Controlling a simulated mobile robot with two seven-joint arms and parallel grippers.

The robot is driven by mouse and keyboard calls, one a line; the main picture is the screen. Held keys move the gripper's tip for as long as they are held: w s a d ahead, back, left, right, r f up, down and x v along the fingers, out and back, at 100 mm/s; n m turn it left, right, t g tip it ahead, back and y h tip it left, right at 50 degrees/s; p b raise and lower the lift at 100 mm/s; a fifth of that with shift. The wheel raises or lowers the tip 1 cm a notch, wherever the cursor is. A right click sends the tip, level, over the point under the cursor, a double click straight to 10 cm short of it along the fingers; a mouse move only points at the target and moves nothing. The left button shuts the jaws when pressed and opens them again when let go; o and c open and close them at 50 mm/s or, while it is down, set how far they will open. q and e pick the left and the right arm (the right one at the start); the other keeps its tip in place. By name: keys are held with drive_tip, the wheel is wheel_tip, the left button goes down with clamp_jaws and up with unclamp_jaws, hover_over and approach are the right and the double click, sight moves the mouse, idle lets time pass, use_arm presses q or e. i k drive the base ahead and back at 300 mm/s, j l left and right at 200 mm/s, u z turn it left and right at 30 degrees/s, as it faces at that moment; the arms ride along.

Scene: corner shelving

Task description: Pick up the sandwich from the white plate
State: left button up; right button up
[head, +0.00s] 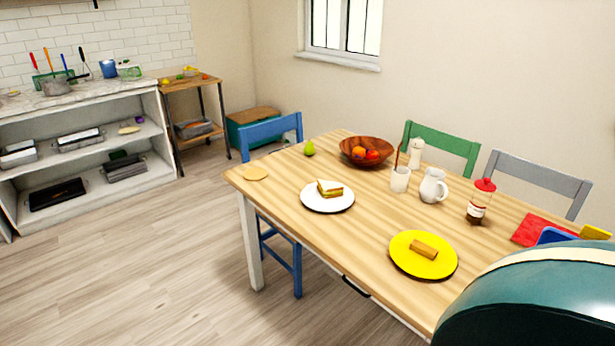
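The sandwich (330,188) lies on the white plate (316,204), near the left part of the wooden table (290,170). It looks like a cut wedge of pale bread with a layered filling. Nothing covers the plate or the sandwich. Neither of my grippers shows in the head view. A large dark teal rounded shape fills the lower right corner and hides that end of the table.
A yellow plate (408,262) with a brown item, a fruit bowl (367,152), a white pitcher (433,186), a cup (400,180) and a red-capped bottle (480,202) stand on the table. Chairs line its far side. The floor (150,270) at left is clear.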

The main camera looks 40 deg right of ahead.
sight(328, 190)
drive_tip(key=i, duration=1.1)
drive_tip(key=i+j+z, duration=0.1)
drive_tip(key=i, duration=1)
drive_tip(key=i+j, duration=0.1)
drive_tip(key=i, duration=1)
drive_tip(key=i+z, duration=0.15)
drive_tip(key=z, duration=1.55)
